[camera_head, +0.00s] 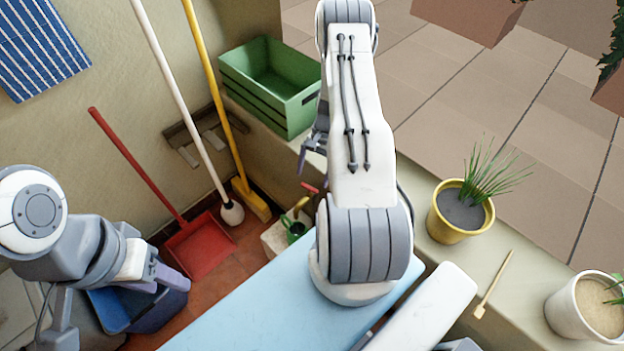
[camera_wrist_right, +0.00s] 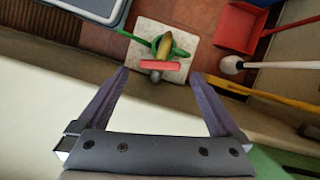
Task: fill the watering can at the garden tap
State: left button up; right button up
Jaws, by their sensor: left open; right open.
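The green watering can (camera_head: 295,233) stands low on a pale stone block (camera_head: 273,241) near the wall, partly hidden by my right arm. The brass tap (camera_head: 297,206) with a red handle (camera_head: 310,187) is directly above it. In the right wrist view the tap (camera_wrist_right: 165,46) and its red handle (camera_wrist_right: 160,65) overlap the can, and the can's green spout (camera_wrist_right: 136,38) points left. My right gripper (camera_wrist_right: 158,76) is open and empty, above the ledge, with the tap beyond its fingertips. My left gripper (camera_head: 168,278) is open and empty at the lower left, away from the can.
A red dustpan (camera_head: 200,247), a white mop (camera_head: 232,212) and a yellow broom (camera_head: 250,200) stand left of the can. A green crate (camera_head: 268,85) and a yellow plant pot (camera_head: 458,225) sit on the ledge. A blue bin (camera_head: 160,312) is below my left gripper.

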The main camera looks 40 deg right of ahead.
aim_at(310, 187)
jog(key=shift+x, duration=1.55)
jog(key=c, duration=1.2)
jog(key=shift+s+m+t, duration=0.1)
jog(key=shift+m+t, duration=0.5)
jog(key=shift+m, duration=0.9)
jog(key=shift+c, duration=0.2)
jog(key=o, duration=1.2)
jog(key=shift+o, duration=0.2)
jog(key=shift+r, duration=0.1)
jog(key=v, duration=1)
jog(key=shift+d+r, duration=0.15)
